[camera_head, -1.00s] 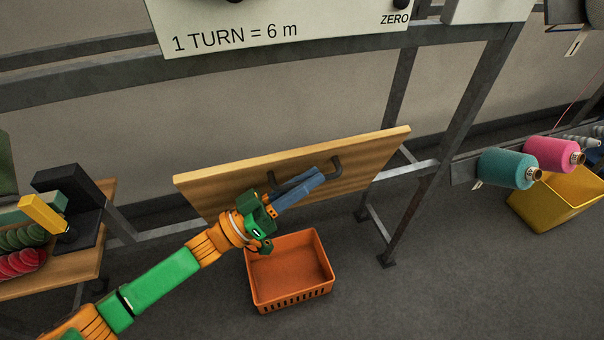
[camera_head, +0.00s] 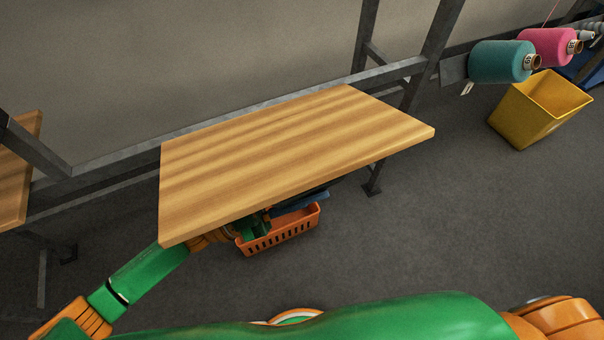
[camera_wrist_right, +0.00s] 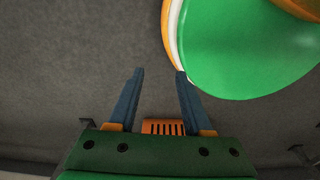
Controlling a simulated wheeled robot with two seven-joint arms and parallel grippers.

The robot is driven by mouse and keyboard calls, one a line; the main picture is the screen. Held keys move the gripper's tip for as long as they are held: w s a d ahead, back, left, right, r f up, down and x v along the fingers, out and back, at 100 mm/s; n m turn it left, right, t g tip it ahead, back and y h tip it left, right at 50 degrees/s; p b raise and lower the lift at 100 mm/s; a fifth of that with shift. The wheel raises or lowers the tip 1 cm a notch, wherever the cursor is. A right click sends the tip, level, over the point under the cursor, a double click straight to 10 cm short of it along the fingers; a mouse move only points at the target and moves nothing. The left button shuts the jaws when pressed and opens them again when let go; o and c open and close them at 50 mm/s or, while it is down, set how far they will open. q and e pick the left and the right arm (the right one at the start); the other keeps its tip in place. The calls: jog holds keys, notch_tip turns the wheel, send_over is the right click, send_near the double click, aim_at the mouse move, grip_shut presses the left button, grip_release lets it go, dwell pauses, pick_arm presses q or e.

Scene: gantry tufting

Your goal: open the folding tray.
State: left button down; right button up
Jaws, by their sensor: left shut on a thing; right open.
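The folding tray (camera_head: 290,150) is a striped wooden board on the grey frame. In the head view it stands out from the frame, close to level, with its top face showing. My left gripper (camera_head: 302,201) is under its front edge, mostly hidden by the board; parts of its blue fingers show. It is shut on the tray's handle, which the board now hides. My right gripper (camera_wrist_right: 160,75) shows in the right wrist view, open and empty, with its two blue fingers apart above the grey floor.
An orange basket (camera_head: 280,236) is on the floor below the tray; its slotted side also shows in the right wrist view (camera_wrist_right: 163,127). A yellow bin (camera_head: 540,108) and teal and pink yarn cones (camera_head: 502,62) are at the right. A wooden shelf (camera_head: 16,180) is at the left.

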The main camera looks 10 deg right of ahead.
pick_arm(q)
notch_tip(320, 180, down, 6)
jog(key=m+g+b, duration=0.1)
jog(key=m+b, duration=0.3)
jog(key=shift+f+g+y+b, duration=0.25)
jog(key=shift+g+y+b, duration=0.05)
jog(key=shift+g+y, duration=0.1)
